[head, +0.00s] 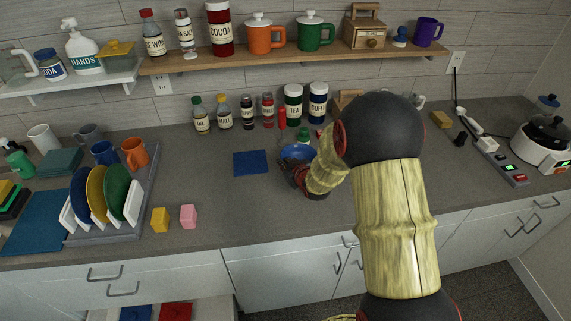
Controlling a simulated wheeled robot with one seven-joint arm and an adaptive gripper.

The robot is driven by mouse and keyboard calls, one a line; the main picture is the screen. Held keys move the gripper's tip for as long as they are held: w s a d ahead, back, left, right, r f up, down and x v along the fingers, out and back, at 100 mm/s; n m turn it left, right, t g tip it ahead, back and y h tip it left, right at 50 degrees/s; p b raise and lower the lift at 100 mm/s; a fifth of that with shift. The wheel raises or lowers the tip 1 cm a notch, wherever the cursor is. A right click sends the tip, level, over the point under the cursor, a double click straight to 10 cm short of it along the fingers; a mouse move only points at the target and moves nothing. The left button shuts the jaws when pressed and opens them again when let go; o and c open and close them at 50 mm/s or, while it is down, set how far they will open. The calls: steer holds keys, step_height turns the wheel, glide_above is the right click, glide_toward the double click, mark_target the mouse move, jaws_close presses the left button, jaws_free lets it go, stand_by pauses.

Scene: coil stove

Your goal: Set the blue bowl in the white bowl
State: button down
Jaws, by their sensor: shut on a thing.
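The blue bowl (294,153) is at my gripper (297,174), over the middle of the grey counter, just right of a flat blue cloth. My gripper is shut on the blue bowl; the fingertips are small and partly covered by my own wrist. I cannot tell whether the bowl touches the counter. No white bowl can be made out; my arm covers a large part of the counter to the right, where it may be hidden.
The blue cloth (252,162) lies flat. Bottles and jars (293,105) stand along the wall behind. A dish rack with plates (88,203), a yellow block (159,220) and a pink block (188,216) are left. A power strip (500,160) and a cooker (541,148) are right.

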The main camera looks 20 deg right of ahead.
steer(key=c, duration=1.9)
jaws_free()
